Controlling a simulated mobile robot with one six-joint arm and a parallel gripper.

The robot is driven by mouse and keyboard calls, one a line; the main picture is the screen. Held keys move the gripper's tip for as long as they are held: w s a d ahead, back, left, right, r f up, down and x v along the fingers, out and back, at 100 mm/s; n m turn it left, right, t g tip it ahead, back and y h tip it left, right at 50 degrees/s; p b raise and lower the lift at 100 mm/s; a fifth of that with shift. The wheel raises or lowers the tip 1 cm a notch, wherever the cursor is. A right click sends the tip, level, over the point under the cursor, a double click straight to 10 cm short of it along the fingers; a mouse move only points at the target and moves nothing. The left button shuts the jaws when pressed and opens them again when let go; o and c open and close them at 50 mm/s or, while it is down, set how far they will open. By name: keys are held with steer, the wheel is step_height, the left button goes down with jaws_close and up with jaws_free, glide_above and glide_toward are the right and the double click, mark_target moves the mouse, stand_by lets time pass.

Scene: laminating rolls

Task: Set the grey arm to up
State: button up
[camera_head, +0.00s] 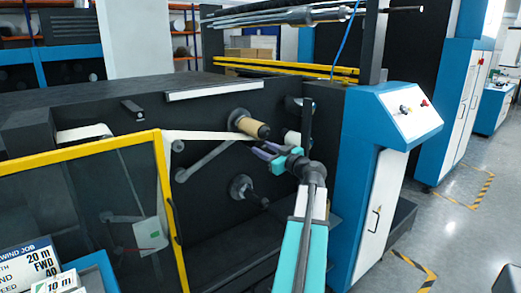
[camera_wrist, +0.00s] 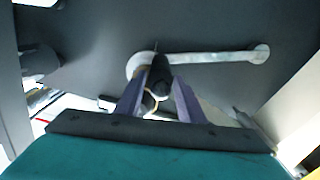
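The grey arm (camera_head: 204,161) is a long bar on the dark machine front. It slants up to the right in the head view, its upper end near the brown roll core. The wrist view shows a grey bar (camera_wrist: 215,55) lying nearly level, with a round boss at each end. My gripper (camera_head: 264,149) is just right of and below the roll core. In the wrist view its purple fingers (camera_wrist: 158,84) stand apart, with a dark cylindrical knob (camera_wrist: 160,72) between or just beyond their tips. I cannot tell whether they touch it.
The brown roll core (camera_head: 249,123) sits above left of my gripper, with a pale web running left from it. A black hub (camera_head: 241,187) is below. A yellow-framed guard (camera_head: 85,147) stands left and a blue control cabinet (camera_head: 365,150) right. Floor is free at right.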

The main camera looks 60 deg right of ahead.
steer(key=b+v, duration=0.1)
steer(key=v, duration=1)
steer(key=shift+s+b, duration=0.15)
steer(key=shift+b, duration=0.15)
steer(key=shift+a, duration=0.1)
